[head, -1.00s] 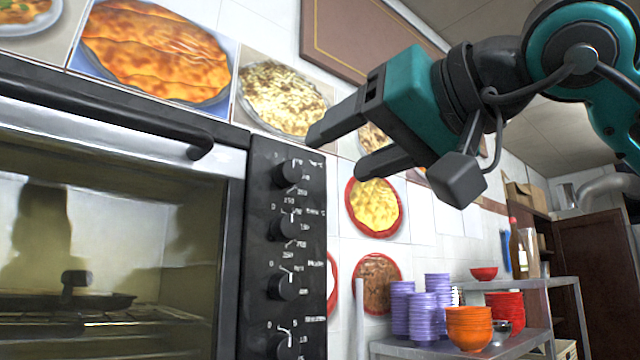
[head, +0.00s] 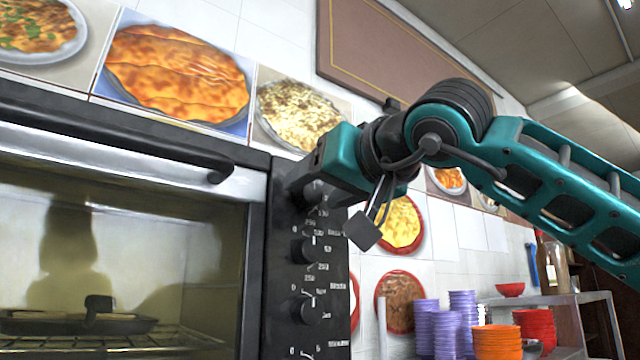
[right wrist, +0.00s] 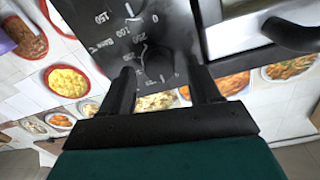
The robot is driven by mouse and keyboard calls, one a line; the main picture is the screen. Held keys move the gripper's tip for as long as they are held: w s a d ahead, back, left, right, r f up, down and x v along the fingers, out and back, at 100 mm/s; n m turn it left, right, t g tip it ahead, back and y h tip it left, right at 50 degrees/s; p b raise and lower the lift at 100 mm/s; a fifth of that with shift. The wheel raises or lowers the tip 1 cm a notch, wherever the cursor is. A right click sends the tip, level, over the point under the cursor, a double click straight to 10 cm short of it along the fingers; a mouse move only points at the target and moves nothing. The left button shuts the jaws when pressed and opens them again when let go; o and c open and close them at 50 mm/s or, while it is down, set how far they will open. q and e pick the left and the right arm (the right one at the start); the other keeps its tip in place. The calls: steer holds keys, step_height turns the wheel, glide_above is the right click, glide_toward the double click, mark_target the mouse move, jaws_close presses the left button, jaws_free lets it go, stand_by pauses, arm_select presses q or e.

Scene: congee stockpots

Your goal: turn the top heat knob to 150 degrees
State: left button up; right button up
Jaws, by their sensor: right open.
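The top heat knob (head: 315,193) is a dark round knob at the top of the black control panel, partly hidden by my right gripper (head: 303,183) in the head view. The right wrist view shows this knob (right wrist: 158,64) between and just ahead of the two spread fingers (right wrist: 164,84). The gripper is open, with gaps visible beside the knob. White numbers ring the dial, but the knob's exact setting is too small to tell. My left gripper is not in view.
More knobs (head: 304,250) run down the panel below. The oven's glass door and handle (head: 120,135) are to the left. Purple cups (head: 425,330) and orange and red bowls (head: 497,340) stand on a shelf at the lower right. Food pictures cover the wall behind.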

steer(key=shift+w+a, duration=0.1)
steer(key=shift+w, duration=0.05)
steer(key=c, duration=1)
